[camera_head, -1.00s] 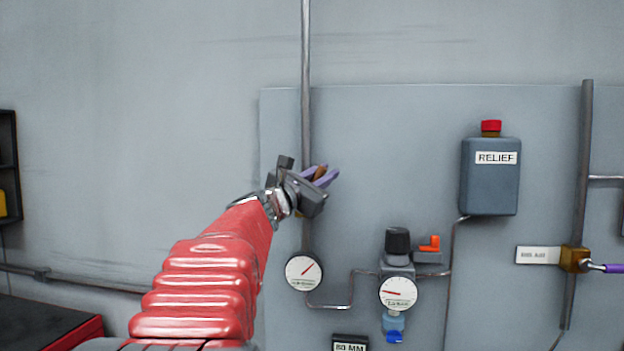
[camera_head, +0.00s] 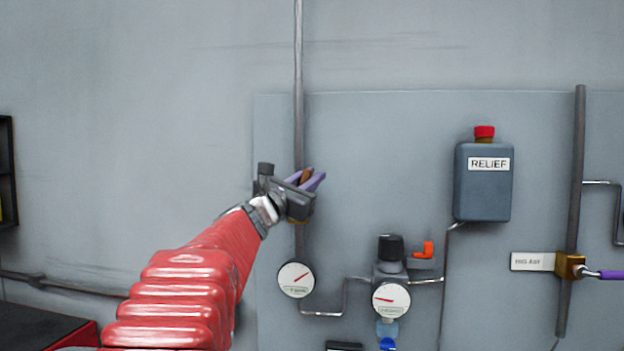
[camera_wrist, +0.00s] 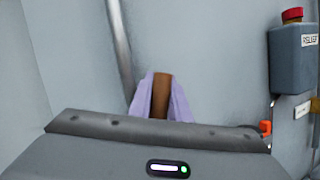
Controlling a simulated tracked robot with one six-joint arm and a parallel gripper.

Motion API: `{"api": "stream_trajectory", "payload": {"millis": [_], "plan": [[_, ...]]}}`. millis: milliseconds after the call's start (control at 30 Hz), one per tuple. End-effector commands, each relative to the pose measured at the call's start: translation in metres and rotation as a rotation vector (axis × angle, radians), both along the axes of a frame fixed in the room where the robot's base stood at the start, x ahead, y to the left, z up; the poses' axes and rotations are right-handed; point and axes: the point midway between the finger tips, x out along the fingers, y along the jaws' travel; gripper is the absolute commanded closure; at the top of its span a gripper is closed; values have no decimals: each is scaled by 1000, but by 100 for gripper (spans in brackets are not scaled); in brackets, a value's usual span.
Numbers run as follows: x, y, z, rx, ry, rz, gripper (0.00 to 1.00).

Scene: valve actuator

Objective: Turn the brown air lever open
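The brown air lever (camera_head: 306,175) is on the upright grey pipe at the left of the wall panel. It also shows in the wrist view (camera_wrist: 161,95), upright between my two purple fingers. My gripper (camera_head: 307,179) is at the lever, with one finger on each side and little or no gap in the wrist view (camera_wrist: 160,98). It looks shut on the lever. The lever's lower end and its joint to the pipe are hidden behind my gripper's body.
A round gauge (camera_head: 296,280) sits below my gripper on the same line. To the right are a regulator with a second gauge (camera_head: 391,300), an orange lever (camera_head: 427,250), a RELIEF box (camera_head: 483,180) and a purple-handled valve (camera_head: 609,275).

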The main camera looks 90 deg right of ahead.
Motion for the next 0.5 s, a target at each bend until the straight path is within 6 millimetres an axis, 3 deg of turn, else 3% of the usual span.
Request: {"api": "stream_trajectory", "payload": {"millis": [33, 267, 500], "plan": [[0, -4, -8, 12, -2, 3, 81], [-1, -2, -4, 6, -2, 0, 65], [-1, -1, -2, 2, -1, -1, 65]]}}
